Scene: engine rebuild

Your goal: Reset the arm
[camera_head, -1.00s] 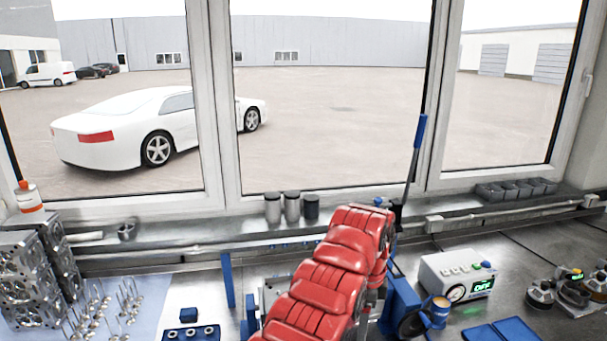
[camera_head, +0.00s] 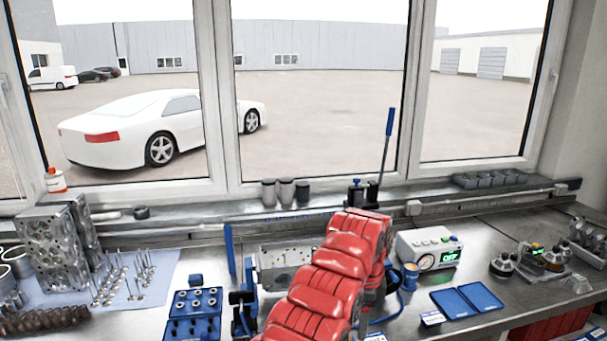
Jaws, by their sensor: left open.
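My red segmented arm (camera_head: 325,275) rises from the bottom middle and bends over in front of the blue stand. It covers much of what lies behind it. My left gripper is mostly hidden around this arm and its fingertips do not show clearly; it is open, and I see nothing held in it. My right gripper is not in view.
Behind the arm stand a grey engine block (camera_head: 285,262) and a blue lever (camera_head: 389,122). A white gauge box (camera_head: 428,248) and blue case (camera_head: 467,300) lie right. Left are cylinder heads (camera_head: 50,245), valves and a blue tray (camera_head: 195,305). Bench between tray and block is narrow.

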